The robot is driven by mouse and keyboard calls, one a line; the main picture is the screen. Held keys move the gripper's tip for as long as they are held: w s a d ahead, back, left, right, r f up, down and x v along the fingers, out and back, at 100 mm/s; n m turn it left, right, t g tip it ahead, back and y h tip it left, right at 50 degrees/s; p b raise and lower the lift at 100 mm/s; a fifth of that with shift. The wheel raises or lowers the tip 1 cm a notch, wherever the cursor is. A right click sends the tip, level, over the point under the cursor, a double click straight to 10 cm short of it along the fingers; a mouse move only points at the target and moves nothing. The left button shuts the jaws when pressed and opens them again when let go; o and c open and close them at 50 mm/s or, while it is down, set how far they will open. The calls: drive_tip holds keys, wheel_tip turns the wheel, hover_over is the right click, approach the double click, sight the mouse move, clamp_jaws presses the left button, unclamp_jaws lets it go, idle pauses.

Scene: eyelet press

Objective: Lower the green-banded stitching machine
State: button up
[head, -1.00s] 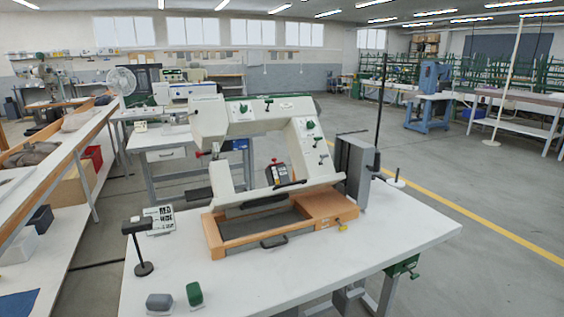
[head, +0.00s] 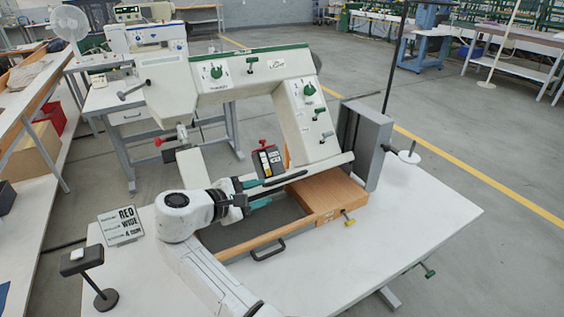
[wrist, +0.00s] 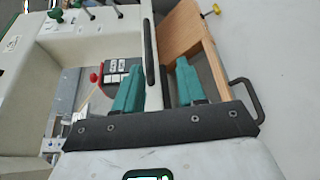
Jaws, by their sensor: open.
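The green-banded stitching machine (head: 255,68) is cream-white with a green stripe along its top. It stands tilted up, its front edge raised above the wooden base frame (head: 325,192). A dark bar handle (head: 285,186) runs along its lower front edge; it also shows in the wrist view (wrist: 150,52). My gripper (head: 272,190) is open at this handle. In the wrist view its teal fingers (wrist: 158,65) lie on either side of the bar's near end. I cannot tell whether they touch it. A red-knobbed dark block (head: 267,160) is just behind the handle.
A grey box (head: 366,145) and a thin dark pole (head: 398,60) stand right of the machine. A sign (head: 121,226) and a small dark stand (head: 90,270) are at the table's left. The white table (head: 400,220) is clear at front right.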

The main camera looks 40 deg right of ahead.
sight(280, 181)
drive_tip(key=x, duration=0.3)
drive_tip(key=r+p+x, duration=0.1)
drive_tip(key=x, duration=0.3)
drive_tip(key=w+x, duration=0.1)
drive_tip(key=x, duration=0.2)
drive_tip(key=shift+d+r, duration=0.15)
drive_tip(key=shift+d, duration=0.35)
drive_tip(key=shift+c, duration=0.3)
clamp_jaws()
